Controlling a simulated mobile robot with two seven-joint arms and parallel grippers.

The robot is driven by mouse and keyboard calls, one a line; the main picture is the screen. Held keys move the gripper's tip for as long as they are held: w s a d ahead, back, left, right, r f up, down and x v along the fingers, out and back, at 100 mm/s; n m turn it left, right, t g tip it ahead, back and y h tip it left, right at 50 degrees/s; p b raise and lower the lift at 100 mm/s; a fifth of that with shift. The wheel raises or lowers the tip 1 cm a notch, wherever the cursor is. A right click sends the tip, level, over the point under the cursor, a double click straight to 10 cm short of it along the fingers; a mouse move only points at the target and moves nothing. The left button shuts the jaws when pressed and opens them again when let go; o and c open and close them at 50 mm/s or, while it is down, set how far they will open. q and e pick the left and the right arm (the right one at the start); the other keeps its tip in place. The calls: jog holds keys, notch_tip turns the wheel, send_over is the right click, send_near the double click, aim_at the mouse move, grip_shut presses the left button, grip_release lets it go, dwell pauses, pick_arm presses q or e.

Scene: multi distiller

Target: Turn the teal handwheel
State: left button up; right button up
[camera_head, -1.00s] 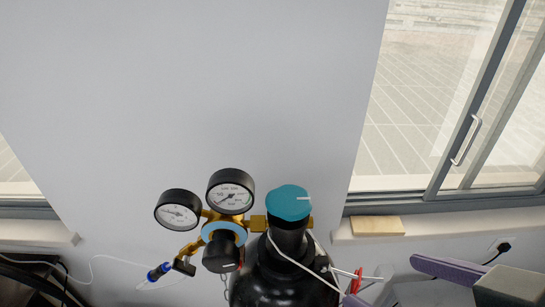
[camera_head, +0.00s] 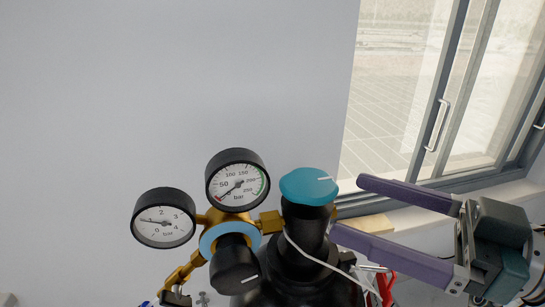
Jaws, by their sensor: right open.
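The teal handwheel (camera_head: 309,186) sits on top of the black gas cylinder's neck (camera_head: 305,232), with a white mark near its right edge. My right gripper (camera_head: 347,207) comes in from the right with two long purple fingers. It is open, with a clear gap between the fingers. The upper fingertip is close to the right side of the handwheel and the lower one is beside the black neck below it. Whether either fingertip touches cannot be told. My left gripper is not in view.
A brass regulator (camera_head: 270,222) joins the valve on the left, with two round gauges (camera_head: 238,180) and a black knob (camera_head: 235,262). A white cord (camera_head: 315,258) loops around the neck. A window sill with a wooden block (camera_head: 370,224) lies behind my fingers.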

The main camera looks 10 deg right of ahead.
aim_at(323, 186)
jog(key=p+x, duration=0.1)
jog(key=x, duration=0.4)
jog(key=shift+w+a, duration=0.2)
jog(key=c, duration=1.2)
